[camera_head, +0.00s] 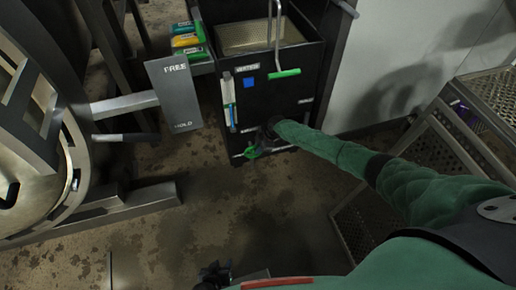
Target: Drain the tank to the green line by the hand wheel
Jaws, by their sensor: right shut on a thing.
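The dark tank (300,98) stands at top centre, open at the top with a pale surface inside. On its front is an upright sight gauge (229,102) with blue in it; I cannot make out a green line. A green hand wheel (250,153) sits low on the front. My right gripper (264,138) is at the wheel, shut on it, and its wrist hides part of the wheel. My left gripper (213,274) is low at the bottom edge, dark and small, away from the tank; its jaws are unclear.
A green-handled bent rod (284,73) hangs over the tank's front. A grey plate marked FREE and HOLD (174,92) stands left of it. A large round metal vessel (35,135) is at left. Perforated metal steps (455,150) are at right. The floor between is clear.

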